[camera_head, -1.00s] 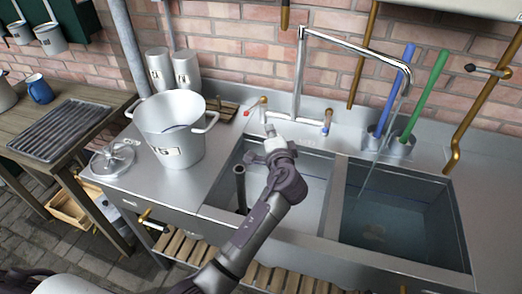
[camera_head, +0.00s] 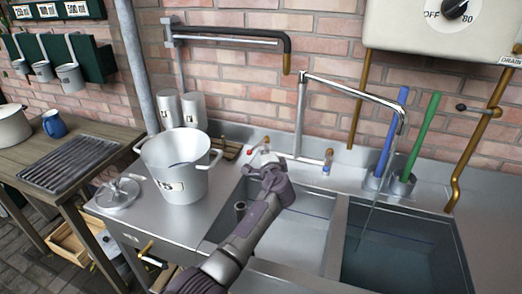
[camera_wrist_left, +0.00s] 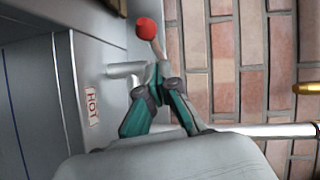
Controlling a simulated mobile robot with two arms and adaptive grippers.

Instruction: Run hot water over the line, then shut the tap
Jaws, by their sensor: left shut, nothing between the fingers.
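The chrome swan-neck tap (camera_head: 300,115) stands behind the two sinks, its spout over the right basin (camera_head: 342,240). A thin stream of water (camera_head: 371,215) falls from the spout into water in that basin. The red-tipped hot lever (camera_head: 249,152) is at the tap's left end, and its red knob (camera_wrist_left: 146,28) shows in the left wrist view beside a HOT label (camera_wrist_left: 91,106). My left gripper (camera_head: 266,162) is shut and empty close to this lever; contact is unclear. A blue-marked valve (camera_head: 327,160) is at the tap's right end.
A large pot (camera_head: 176,172) and a lid (camera_head: 117,193) stand on the counter left of the sinks. A blue tube (camera_head: 392,132) and a green tube (camera_head: 424,132) rise behind the right basin. A heater with a dial (camera_head: 440,25) hangs above. The left basin (camera_head: 305,228) looks empty.

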